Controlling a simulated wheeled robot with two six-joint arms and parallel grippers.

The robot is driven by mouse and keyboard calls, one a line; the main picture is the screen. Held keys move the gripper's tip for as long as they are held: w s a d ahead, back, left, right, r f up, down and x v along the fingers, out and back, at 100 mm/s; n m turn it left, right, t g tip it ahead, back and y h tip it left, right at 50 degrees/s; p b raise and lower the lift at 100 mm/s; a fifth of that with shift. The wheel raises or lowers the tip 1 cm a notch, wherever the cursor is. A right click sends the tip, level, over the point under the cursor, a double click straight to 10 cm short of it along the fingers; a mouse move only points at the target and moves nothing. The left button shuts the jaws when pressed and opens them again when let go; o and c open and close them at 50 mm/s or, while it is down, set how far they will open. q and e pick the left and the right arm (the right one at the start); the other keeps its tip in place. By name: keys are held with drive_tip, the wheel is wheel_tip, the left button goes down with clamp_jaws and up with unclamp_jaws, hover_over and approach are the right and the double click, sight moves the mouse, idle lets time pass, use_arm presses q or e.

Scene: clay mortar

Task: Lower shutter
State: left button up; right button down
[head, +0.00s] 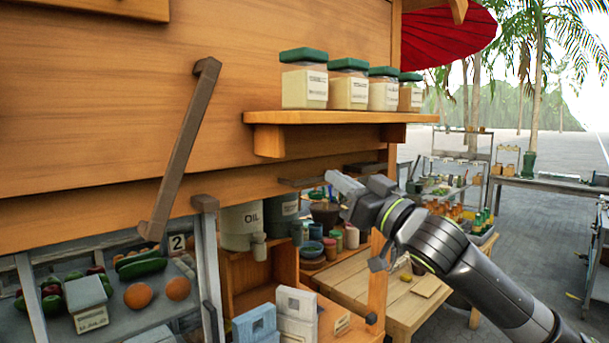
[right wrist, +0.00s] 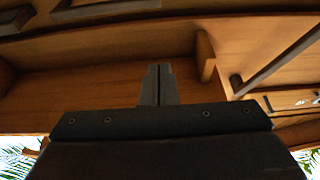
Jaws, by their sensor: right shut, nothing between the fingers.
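The shutter (head: 110,110) is a broad wooden panel at the upper left, with its bottom edge above the stall's opening. A long dark brown handle (head: 180,150) stands out from it at a slant. My right gripper (head: 335,183) is below the shelf on the panel, right of the handle and apart from it. Its fingers (right wrist: 157,84) are shut and empty in the right wrist view, in front of wooden boards. A dark bar (right wrist: 280,55), which looks like the handle, shows at the right there. My left gripper is not in view.
A small shelf (head: 340,117) with several green-lidded jars (head: 348,85) juts out above my right gripper. Below are a can marked OIL (head: 240,225), a produce tray (head: 130,300) and a wooden table (head: 400,295). Open paving lies at the right.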

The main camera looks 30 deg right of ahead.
drive_tip(key=w+p, duration=0.1)
wheel_tip(320, 180, up, 3)
drive_tip(key=p, duration=0.5)
hover_over(305, 180)
drive_tip(key=s+a, duration=0.1)
drive_tip(key=s, duration=0.2)
drive_tip(key=shift+a+r, duration=0.1)
drive_tip(key=shift+r, duration=0.05)
drive_tip(key=f+p, duration=0.1)
drive_tip(key=f, duration=0.3)
drive_tip(key=shift+w+a+f+p, duration=0.1)
drive_tip(key=shift+w+f+p, duration=0.1)
drive_tip(key=shift+p, duration=0.15)
drive_tip(key=shift+f, duration=0.1)
